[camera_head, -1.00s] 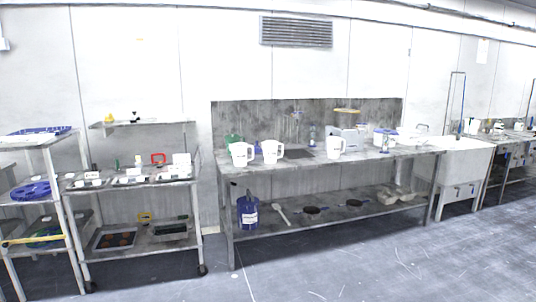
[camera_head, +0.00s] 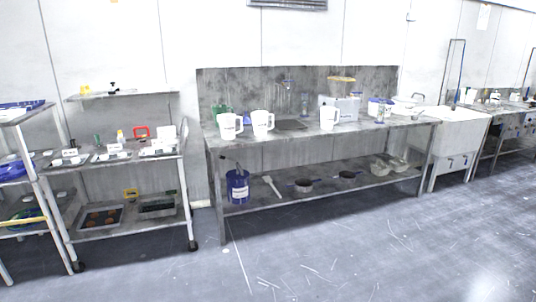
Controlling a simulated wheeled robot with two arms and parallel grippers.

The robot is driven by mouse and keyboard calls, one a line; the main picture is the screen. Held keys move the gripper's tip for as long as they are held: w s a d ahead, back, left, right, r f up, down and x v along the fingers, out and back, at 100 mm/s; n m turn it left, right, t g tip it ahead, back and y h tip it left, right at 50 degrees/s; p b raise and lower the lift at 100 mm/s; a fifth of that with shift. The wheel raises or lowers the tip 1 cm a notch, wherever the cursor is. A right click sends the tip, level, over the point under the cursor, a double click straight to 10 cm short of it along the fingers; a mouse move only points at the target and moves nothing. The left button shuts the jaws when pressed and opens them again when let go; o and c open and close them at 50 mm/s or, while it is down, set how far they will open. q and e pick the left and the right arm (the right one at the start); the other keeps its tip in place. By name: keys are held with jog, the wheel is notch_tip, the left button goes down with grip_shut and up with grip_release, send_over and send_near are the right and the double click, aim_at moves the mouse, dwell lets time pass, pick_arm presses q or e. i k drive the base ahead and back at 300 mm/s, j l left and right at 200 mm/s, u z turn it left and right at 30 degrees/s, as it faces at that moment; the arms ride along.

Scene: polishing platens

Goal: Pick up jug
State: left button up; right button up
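Three white jugs stand upright on the long grey metal bench (camera_head: 290,144) across the room. The left jug (camera_head: 227,127) and the middle jug (camera_head: 260,123) stand close together near the bench's left end. The right jug (camera_head: 328,119) stands apart from them, right of the bench's middle. Neither of my grippers is in view, so I cannot see their state.
A grey trolley (camera_head: 112,156) with trays stands left of the bench, and a white rack (camera_head: 28,150) is at the far left. A blue bucket (camera_head: 237,187) sits on the bench's lower shelf. A white sink (camera_head: 457,131) is at the right.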

aim_at(260, 118)
jog(key=i, duration=2.4)
jog(key=l+z, duration=0.05)
jog(key=l, duration=0.05)
